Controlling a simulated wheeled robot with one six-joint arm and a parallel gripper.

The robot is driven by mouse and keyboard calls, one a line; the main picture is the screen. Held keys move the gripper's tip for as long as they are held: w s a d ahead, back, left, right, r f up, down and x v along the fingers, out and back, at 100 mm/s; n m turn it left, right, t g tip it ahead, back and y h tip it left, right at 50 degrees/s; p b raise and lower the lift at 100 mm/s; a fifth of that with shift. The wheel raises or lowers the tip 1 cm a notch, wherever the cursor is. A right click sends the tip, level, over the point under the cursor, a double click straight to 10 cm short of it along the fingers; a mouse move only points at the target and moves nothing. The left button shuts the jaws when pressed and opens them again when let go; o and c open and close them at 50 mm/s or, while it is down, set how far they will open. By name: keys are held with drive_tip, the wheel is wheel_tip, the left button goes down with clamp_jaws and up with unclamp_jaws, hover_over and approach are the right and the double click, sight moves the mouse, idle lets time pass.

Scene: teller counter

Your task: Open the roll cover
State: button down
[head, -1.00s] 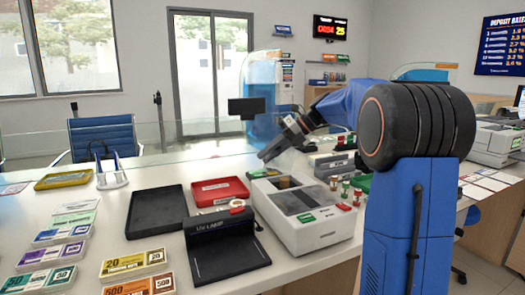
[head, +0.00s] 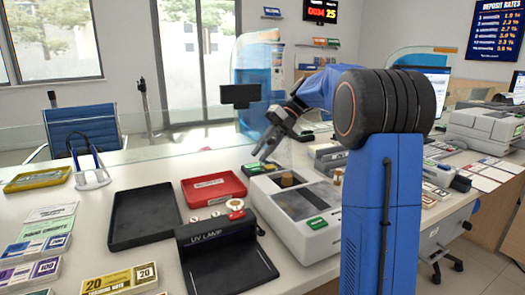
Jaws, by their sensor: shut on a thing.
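The white coin machine (head: 322,240) stands on the counter right of centre. My gripper (head: 263,156) is over the machine's rear left part, fingers pointing down and left. It is shut on what seems to be the edge of the roll cover, a clear, faint panel over the rear of the machine. The panel's outline and exact angle are hard to make out. The fingertip contact is too small to see clearly.
A black UV lamp unit (head: 232,265) stands left of the machine, with a red tray (head: 212,188) behind it and an empty black tray (head: 143,216) further left. Banknote bundles (head: 118,282) lie at the front left. A glass screen (head: 140,140) runs behind the counter.

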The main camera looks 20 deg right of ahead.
idle(0.3)
drive_tip(key=c, duration=1.6)
unclamp_jaws()
drive_tip(key=shift+v, duration=3.75)
drive_tip(key=shift+d, duration=0.1)
